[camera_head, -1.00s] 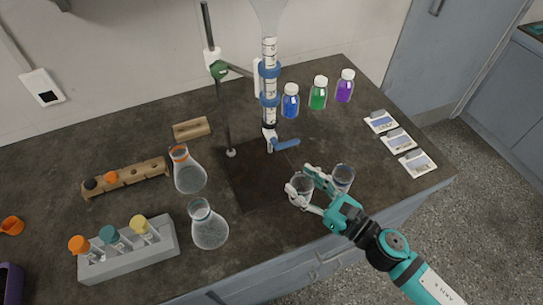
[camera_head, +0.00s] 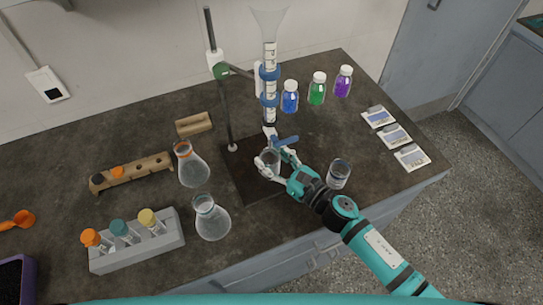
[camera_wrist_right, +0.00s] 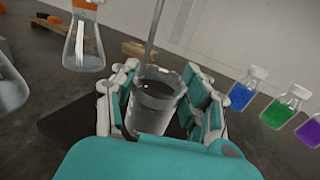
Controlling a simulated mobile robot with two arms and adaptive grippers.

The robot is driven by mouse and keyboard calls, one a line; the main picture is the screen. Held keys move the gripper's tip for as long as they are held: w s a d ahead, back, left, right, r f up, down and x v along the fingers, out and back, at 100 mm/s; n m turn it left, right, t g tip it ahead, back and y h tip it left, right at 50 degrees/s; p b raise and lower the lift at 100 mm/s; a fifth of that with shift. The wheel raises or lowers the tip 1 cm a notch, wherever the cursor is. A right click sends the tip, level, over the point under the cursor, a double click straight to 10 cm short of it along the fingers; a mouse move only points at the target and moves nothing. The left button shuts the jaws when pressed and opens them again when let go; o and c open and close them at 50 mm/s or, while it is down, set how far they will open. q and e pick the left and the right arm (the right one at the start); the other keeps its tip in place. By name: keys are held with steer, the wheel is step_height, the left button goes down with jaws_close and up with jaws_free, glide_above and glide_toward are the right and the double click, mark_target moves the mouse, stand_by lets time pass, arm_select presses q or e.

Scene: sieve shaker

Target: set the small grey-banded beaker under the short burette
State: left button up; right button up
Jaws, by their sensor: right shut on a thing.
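My right gripper (camera_head: 268,165) is shut on a small clear glass beaker (camera_head: 272,157), its fingers on either side. The beaker is upright in the right wrist view (camera_wrist_right: 156,100); its band colour is hard to make out. In the head view it appears just below the burette's tap, above the dark stand base (camera_head: 246,186). I cannot tell whether it touches the base. The burette (camera_head: 269,90) hangs upright in a blue clamp, with a funnel-shaped top and a blue tap handle. My left gripper is out of view.
A second beaker (camera_head: 339,174) stands close to the right of my right arm. Two flasks (camera_head: 193,168) (camera_head: 212,218) stand left of the base. Blue (camera_head: 289,98), green (camera_head: 317,90) and purple (camera_head: 343,83) bottles stand behind on the right. A stand rod (camera_head: 219,90) rises beside the burette.

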steer(key=shift+f, duration=0.1)
steer(key=o, duration=0.7)
steer(key=shift+f, duration=0.1)
steer(key=o, duration=0.4)
steer(key=shift+o, duration=0.2)
steer(key=shift+r, duration=0.25)
steer(key=b+v, duration=0.2)
steer(key=v, duration=0.3)
steer(key=b+v, duration=0.1)
steer(key=v, duration=0.4)
steer(key=shift+s+d+f+b, duration=0.2)
steer(key=shift+d+b, duration=0.05)
steer(key=shift+b, duration=0.1)
steer(key=shift+s+d+r, duration=0.2)
steer(key=shift+s+d, duration=0.25)
steer(key=shift+d, duration=0.05)
